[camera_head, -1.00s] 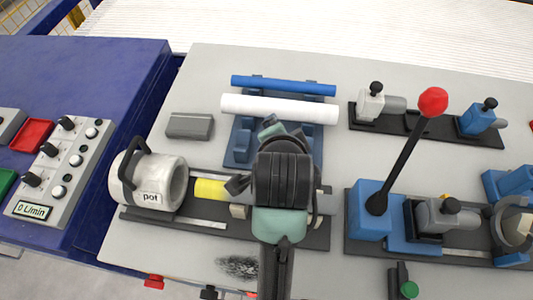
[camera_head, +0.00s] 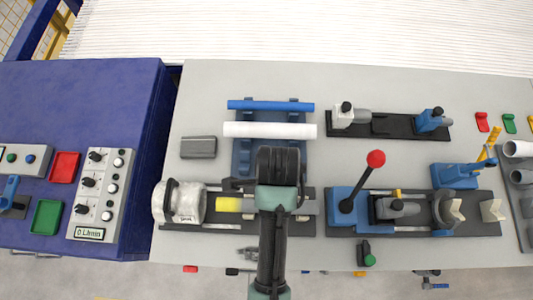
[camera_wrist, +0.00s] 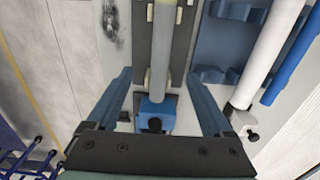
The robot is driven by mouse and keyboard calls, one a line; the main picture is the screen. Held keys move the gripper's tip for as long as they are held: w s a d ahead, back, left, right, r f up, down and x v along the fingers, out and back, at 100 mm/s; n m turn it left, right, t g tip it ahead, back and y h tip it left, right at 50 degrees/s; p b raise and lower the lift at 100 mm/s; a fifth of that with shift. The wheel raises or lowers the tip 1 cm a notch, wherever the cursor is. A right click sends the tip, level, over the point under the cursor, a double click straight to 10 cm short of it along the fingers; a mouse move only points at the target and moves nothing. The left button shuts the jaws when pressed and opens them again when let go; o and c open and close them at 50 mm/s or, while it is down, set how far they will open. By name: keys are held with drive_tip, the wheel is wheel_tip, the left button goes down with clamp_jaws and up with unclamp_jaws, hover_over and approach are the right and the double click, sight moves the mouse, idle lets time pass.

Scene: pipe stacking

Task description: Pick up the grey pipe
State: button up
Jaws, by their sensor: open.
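The grey pipe (camera_wrist: 162,45) shows in the wrist view, lying lengthwise along a dark base and ending at a blue block (camera_wrist: 155,110). My gripper (camera_wrist: 159,74) is open and empty, one blue-grey finger on each side of the pipe's line. I cannot tell the height between the fingers and the pipe. In the head view my gripper (camera_head: 268,186) is over the fixture that also holds a yellow piece (camera_head: 228,204). A short end of the grey pipe (camera_head: 309,207) shows to the right of my wrist, which hides the rest.
A white pipe (camera_head: 268,130) and a blue pipe (camera_head: 270,105) lie on a blue rack just behind. A red-knobbed lever (camera_head: 375,159) rises to the right. The grey table (camera_head: 230,80) is clear at the back.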

wheel_tip(320, 180, down, 7)
drive_tip(key=shift+s+r, duration=0.1)
drive_tip(key=shift+r, duration=0.1)
drive_tip(key=shift+w+a+f+p, duration=0.15)
drive_tip(key=shift+f+p, duration=0.25)
drive_tip(key=shift+f, duration=1.15)
drive_tip(key=shift+w+d+f+p, duration=0.1)
drive_tip(key=shift+f+p, duration=0.25)
drive_tip(key=shift+f, duration=1.2)
drive_tip(key=shift+c, duration=0.3)
clamp_jaws()
